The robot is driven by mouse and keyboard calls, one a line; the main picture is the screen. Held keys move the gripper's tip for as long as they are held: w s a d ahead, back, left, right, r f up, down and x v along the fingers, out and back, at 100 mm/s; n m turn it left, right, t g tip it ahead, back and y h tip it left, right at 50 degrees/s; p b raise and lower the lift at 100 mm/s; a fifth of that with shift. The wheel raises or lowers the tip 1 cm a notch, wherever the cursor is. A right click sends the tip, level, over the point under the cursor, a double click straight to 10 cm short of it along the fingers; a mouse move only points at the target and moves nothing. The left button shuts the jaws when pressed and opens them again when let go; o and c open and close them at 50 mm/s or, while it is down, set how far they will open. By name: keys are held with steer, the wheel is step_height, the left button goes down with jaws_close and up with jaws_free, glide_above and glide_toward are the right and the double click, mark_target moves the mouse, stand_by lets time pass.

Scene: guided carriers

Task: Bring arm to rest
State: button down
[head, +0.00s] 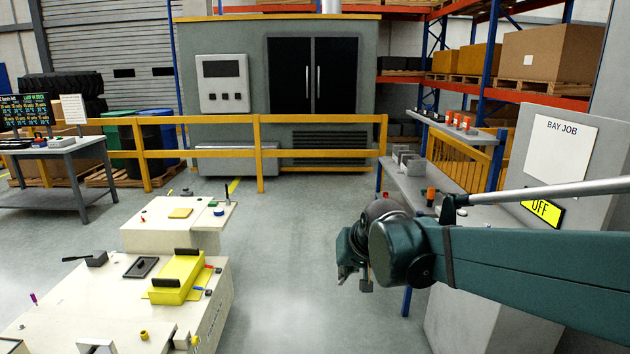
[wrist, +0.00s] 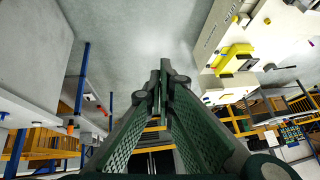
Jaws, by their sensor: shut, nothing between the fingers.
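My dark green arm (head: 520,268) reaches in from the right edge of the head view, roughly level. My gripper (head: 352,262) is at its left end, in the air over the floor between the cream carriers and the grey bench. In the wrist view my gripper (wrist: 160,75) is shut, its green fingers meeting at the tips with nothing between them. In the head view the fingers are partly hidden by the wrist.
Cream carriers (head: 90,305) stand at lower left, one bearing a yellow block (head: 178,278). The grey bench (head: 412,188) and BAY JOB panel (head: 565,150) stand at right. A yellow railing (head: 225,154) crosses the back. The floor (head: 290,270) between is clear.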

steer(key=s+d+f, duration=0.1)
steer(key=s+d, duration=0.3)
steer(key=s, duration=0.5)
steer(key=s+d+f+h, duration=0.1)
steer(key=s+d, duration=0.4)
steer(key=s, duration=0.4)
steer(key=s+d+f+h, duration=0.1)
steer(key=s+d+f, duration=0.1)
steer(key=s+d, duration=0.3)
steer(key=shift+s+d+t, duration=0.15)
steer(key=shift+s+t, duration=0.15)
steer(key=shift+s, duration=2.1)
